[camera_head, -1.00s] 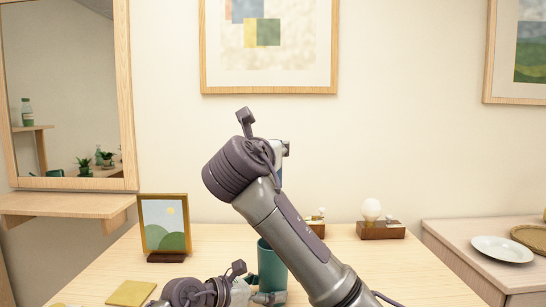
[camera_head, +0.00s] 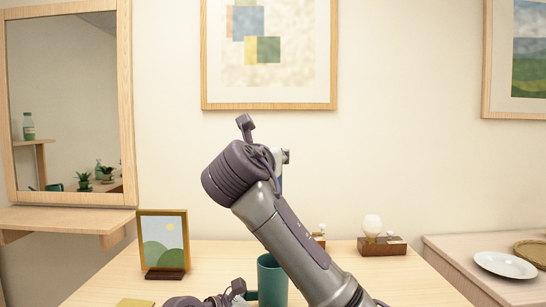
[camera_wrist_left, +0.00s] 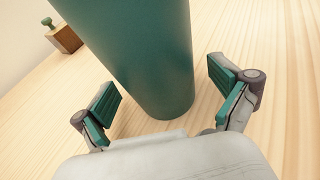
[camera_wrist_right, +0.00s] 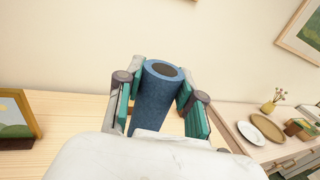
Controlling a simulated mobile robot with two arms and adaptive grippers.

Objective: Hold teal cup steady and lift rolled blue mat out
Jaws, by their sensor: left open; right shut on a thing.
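The teal cup (camera_head: 271,279) stands on the table, partly covered by my right arm in the head view. It is large in the left wrist view (camera_wrist_left: 150,62). My left gripper (camera_wrist_left: 170,105) is open, with its fingers apart on either side of the cup's lower part. The rolled blue mat (camera_wrist_right: 154,98) is upright in the right wrist view, its dark hollow end facing the camera. My right gripper (camera_wrist_right: 156,92) is shut on it. In the head view the right gripper (camera_head: 281,160) is raised well above the cup, and the mat is mostly hidden behind it.
A framed landscape picture (camera_head: 163,242) stands left on the table (camera_head: 215,262). A wooden block with a white bulb (camera_head: 372,229) stands at the back right. A side cabinet at right holds a white plate (camera_head: 505,265) and a woven tray (camera_head: 533,252). The table between frame and cup is clear.

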